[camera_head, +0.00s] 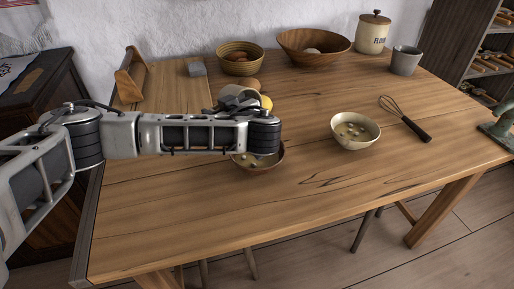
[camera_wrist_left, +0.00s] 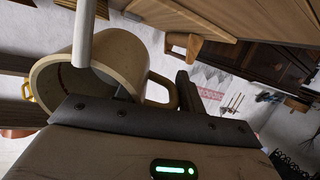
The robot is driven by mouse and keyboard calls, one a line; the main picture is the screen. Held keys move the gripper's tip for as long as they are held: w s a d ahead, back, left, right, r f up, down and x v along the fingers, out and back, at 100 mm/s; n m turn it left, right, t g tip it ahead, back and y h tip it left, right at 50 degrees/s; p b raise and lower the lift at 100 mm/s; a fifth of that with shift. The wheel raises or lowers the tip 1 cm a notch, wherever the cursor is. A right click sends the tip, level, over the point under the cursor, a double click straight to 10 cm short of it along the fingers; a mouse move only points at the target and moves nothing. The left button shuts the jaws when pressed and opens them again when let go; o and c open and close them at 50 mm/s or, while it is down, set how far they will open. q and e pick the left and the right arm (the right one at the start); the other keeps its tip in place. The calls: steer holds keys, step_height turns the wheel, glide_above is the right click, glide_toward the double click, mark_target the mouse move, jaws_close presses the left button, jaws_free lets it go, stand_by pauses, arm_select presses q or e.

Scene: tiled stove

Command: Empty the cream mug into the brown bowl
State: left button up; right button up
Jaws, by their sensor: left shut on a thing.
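The cream mug (camera_wrist_left: 120,62) shows in the left wrist view, strongly tilted, with its open mouth toward the left and its tan handle (camera_wrist_left: 163,92) on the right. My left gripper (camera_head: 240,98) is shut on the mug; exactly where the fingers grip is hard to see. In the head view my arm largely hides the mug. The brown bowl (camera_head: 270,162) stands on the table below my left forearm, its upper part covered by the arm. Small pale pieces show inside the bowl. My right gripper is not in view.
A cream bowl (camera_head: 364,138) with pale pieces stands right of centre, beside a whisk (camera_head: 405,118). A ribbed bowl (camera_head: 240,66), a wide wooden bowl (camera_head: 305,43), a flour jar (camera_head: 372,35) and a grey cup (camera_head: 405,61) line the back. The front of the table is clear.

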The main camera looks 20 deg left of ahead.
arm_select(q)
steer(key=shift+s+d+r+y, duration=0.2)
steer(key=shift+d+y, duration=0.1)
steer(key=shift+s+d+r+t, duration=0.15)
steer(key=shift+s+d+t, duration=0.1)
steer(key=shift+t, duration=0.15)
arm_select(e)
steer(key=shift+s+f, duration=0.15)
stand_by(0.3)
arm_select(q)
steer(key=shift+r+y, duration=0.3)
steer(key=shift+y, duration=0.1)
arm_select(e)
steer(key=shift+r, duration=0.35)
arm_select(q)
steer(key=shift+r+t+p, duration=0.2)
steer(key=shift+t+p, duration=0.1)
steer(key=shift+p, duration=0.15)
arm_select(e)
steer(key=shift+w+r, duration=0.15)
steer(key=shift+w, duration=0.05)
arm_select(q)
steer(key=shift+d+r, duration=0.1)
steer(key=shift+r, duration=0.05)
